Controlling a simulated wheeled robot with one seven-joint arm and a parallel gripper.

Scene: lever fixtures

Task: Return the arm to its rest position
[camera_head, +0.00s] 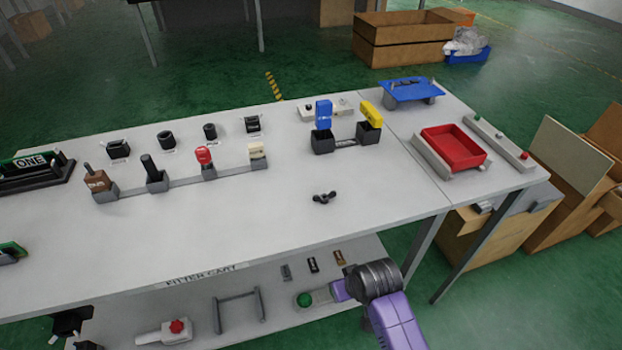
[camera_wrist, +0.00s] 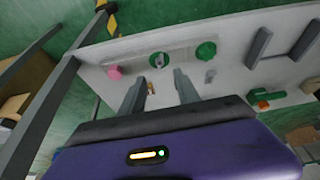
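My arm (camera_head: 398,322), purple with a dark joint, reaches in from the bottom of the head view. It is in front of the near table edge, over the right end of the lower shelf. In the wrist view my gripper (camera_wrist: 160,84) has its two grey fingers apart with nothing held between them. The fingers point toward a pale panel with a round dark-centred fixture (camera_wrist: 159,60), a green round knob (camera_wrist: 206,51) and a pink knob (camera_wrist: 115,72). The fingers look apart from these. The fingertips cannot be made out in the head view.
The table (camera_head: 250,225) carries a row of lever fixtures, including a red-topped one (camera_head: 204,156), blue (camera_head: 323,112) and yellow (camera_head: 371,114) levers, and a red tray (camera_head: 452,148). The lower shelf holds a green button (camera_head: 304,299) and a grey handle (camera_head: 240,312). Boxes (camera_head: 500,235) stand at right.

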